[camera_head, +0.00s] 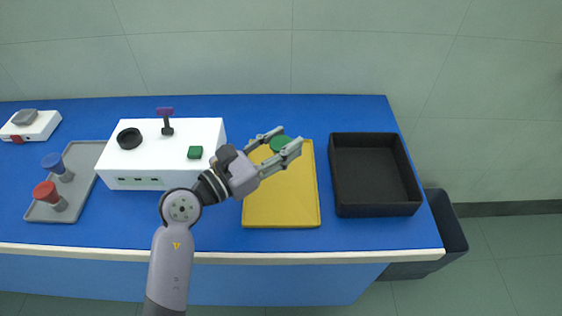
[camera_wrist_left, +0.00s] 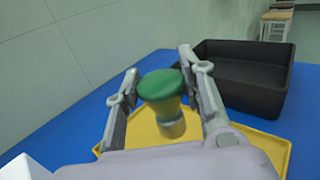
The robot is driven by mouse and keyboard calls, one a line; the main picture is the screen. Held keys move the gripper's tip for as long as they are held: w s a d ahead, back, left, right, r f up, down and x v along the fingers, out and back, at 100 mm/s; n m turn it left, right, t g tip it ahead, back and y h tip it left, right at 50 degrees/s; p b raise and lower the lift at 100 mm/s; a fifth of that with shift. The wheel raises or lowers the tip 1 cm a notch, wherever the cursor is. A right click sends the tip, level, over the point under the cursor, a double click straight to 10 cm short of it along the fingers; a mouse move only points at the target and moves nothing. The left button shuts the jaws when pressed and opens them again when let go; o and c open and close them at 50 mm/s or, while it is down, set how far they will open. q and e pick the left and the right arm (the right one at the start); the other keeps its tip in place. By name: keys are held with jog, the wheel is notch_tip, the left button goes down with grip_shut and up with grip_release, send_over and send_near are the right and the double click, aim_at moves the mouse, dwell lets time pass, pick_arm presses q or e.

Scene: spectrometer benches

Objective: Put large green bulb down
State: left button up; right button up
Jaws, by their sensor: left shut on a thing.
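The large green bulb (camera_head: 280,143) is between the fingers of my left gripper (camera_head: 281,142), over the far part of the yellow tray (camera_head: 281,208). In the left wrist view the bulb (camera_wrist_left: 160,86) shows a wide green top and a grey metal lower part. The left gripper (camera_wrist_left: 160,75) is shut on it. The bulb looks close to upright. I cannot tell whether its base touches the tray (camera_wrist_left: 262,146). My right gripper is not in view.
A black bin (camera_head: 372,211) stands to the right of the tray. A white spectrometer box (camera_head: 170,135) stands to the left. A grey tray (camera_head: 84,158) holds a blue bulb (camera_head: 52,161) and a red bulb (camera_head: 46,191). The tray's near part is clear.

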pick_arm(q)
jog(key=shift+f+b, duration=0.55)
jog(key=shift+f, duration=1.85)
jog(key=shift+f, duration=0.1)
jog(key=o, duration=0.8)
jog(key=shift+f, duration=0.1)
jog(key=o, duration=0.4)
jog(key=shift+o, duration=0.2)
